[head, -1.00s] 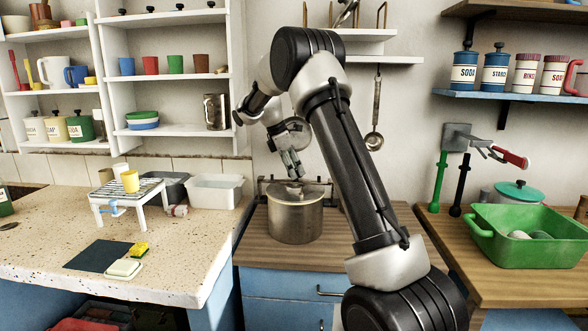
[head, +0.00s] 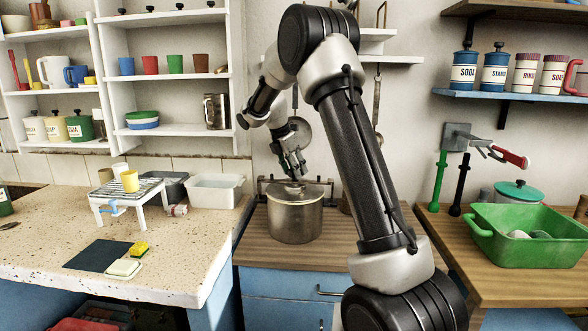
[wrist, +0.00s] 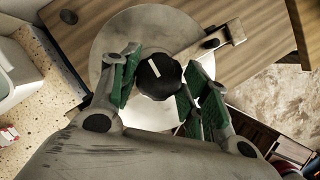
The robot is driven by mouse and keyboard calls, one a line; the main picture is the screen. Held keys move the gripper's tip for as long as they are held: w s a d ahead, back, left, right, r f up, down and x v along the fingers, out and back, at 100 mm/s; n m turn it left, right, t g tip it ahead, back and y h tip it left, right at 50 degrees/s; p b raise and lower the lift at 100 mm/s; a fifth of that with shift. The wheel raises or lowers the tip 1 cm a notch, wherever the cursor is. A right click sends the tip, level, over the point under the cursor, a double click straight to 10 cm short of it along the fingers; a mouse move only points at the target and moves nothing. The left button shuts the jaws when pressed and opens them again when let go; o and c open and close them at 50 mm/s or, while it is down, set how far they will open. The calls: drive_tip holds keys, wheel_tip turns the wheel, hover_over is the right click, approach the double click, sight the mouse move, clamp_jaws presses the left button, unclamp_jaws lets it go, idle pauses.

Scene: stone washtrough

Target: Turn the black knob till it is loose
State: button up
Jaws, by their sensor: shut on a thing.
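The black knob (wrist: 160,75) is round and ridged, with a white line on its top. It sits at the middle of the pale lid (wrist: 112,45) of a steel pot (head: 295,222). In the wrist view the white line slants from upper left to lower right. In the head view my gripper (head: 293,171) stands right above the lid, and the fingers mostly hide the knob. The lid lies on the pot.
The pot stands on a wooden counter (head: 275,254). A bar with a dark knob (wrist: 211,43) lies close beside the lid. A speckled stone worktop (head: 50,255) is to the left. A green basin (head: 530,243) is to the right. Ladles hang on the wall behind my arm.

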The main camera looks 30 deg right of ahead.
drive_tip(key=o, duration=1)
drive_tip(key=v, duration=1.2)
